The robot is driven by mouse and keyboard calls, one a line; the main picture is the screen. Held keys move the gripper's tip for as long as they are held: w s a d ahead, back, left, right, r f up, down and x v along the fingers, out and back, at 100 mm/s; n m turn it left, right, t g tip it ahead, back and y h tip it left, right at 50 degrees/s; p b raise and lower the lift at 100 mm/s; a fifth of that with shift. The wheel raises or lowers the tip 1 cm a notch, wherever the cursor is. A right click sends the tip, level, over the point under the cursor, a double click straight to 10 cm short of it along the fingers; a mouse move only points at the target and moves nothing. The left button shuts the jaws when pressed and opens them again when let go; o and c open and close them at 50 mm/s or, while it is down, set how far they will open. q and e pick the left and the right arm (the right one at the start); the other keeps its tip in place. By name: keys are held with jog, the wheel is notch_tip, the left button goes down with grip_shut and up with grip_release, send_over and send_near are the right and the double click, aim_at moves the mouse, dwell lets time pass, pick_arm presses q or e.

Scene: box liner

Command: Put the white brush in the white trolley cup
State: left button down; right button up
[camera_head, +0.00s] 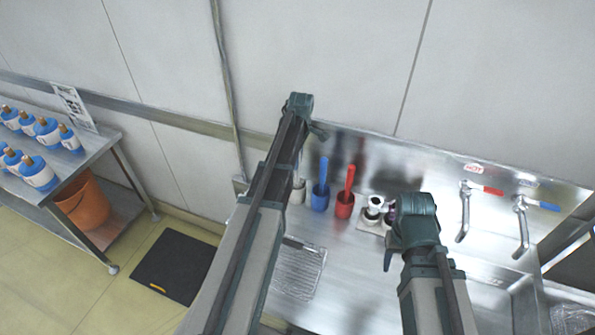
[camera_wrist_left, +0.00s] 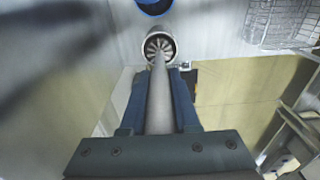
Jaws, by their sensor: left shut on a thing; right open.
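The white cup (camera_head: 298,194) stands at the back of the steel counter, left of the blue cup and partly hidden by my left arm. My left gripper (camera_wrist_left: 160,78) is shut on the pale handle of the white brush (camera_wrist_left: 159,100). In the left wrist view the handle runs straight toward the round cup opening (camera_wrist_left: 172,48), where a radial pattern shows. I cannot tell how deep the brush end is. In the head view my left gripper (camera_head: 312,128) is high above the white cup. My right gripper (camera_head: 389,228) is open and empty above the counter.
A blue cup (camera_head: 320,203) and a red cup (camera_head: 344,211), each with a brush, stand right of the white one. White-and-black items (camera_head: 373,209) sit beside my right gripper. Taps (camera_head: 464,205) are at the right. A wire rack (camera_head: 299,270) lies in front.

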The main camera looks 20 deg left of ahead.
pick_arm(q)
jog(key=shift+f+b, duration=1.8)
jog(key=shift+f, duration=0.15)
jog(key=shift+r, duration=0.15)
jog(key=c, duration=1.1)
grip_release()
jog(key=o, duration=0.4)
jog(key=shift+o, duration=0.2)
